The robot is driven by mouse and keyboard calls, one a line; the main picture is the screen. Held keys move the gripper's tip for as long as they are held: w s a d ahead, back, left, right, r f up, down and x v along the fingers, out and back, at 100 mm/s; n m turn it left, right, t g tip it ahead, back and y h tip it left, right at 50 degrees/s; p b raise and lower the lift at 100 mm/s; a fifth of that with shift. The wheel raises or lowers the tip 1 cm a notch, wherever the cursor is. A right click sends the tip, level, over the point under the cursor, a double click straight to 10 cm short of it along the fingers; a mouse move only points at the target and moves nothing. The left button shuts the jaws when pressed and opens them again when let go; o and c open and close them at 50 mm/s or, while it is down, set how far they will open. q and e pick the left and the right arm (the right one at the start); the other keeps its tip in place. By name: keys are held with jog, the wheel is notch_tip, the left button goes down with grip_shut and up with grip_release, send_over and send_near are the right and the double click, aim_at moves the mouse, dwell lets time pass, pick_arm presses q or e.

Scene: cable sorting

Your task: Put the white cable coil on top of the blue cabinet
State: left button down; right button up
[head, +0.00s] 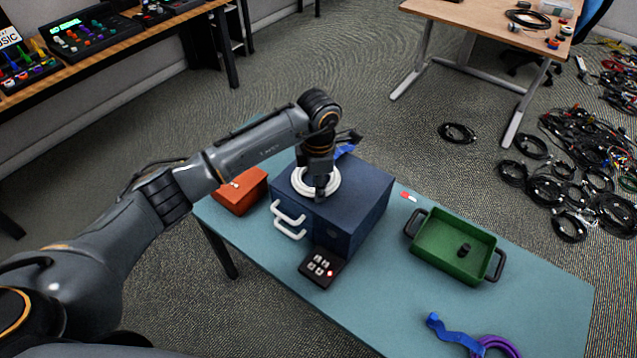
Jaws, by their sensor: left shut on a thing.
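The white cable coil (334,183) is over the top of the blue cabinet (358,212), near its left part. My left gripper (320,192) points down from above and is shut on the coil. The gripper and wrist hide part of the coil. I cannot tell if the coil touches the cabinet top or is just above it. My right gripper is not in view.
An orange-red box (240,192) stands left of the cabinet. A black button box (322,268) sits before it. A green tray (452,260) with a black item is to the right. A purple cable (497,343) and a blue strap (455,335) lie at the front. Bare table lies between.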

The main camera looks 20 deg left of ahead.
pick_arm(q)
jog(key=shift+f, duration=0.1)
jog(key=c, duration=1.1)
grip_release()
jog(key=shift+c, duration=0.2)
jog(key=shift+r, duration=0.45)
notch_tip(320, 180, up, 11)
jog(key=b, duration=0.3)
jog(key=shift+r, duration=0.2)
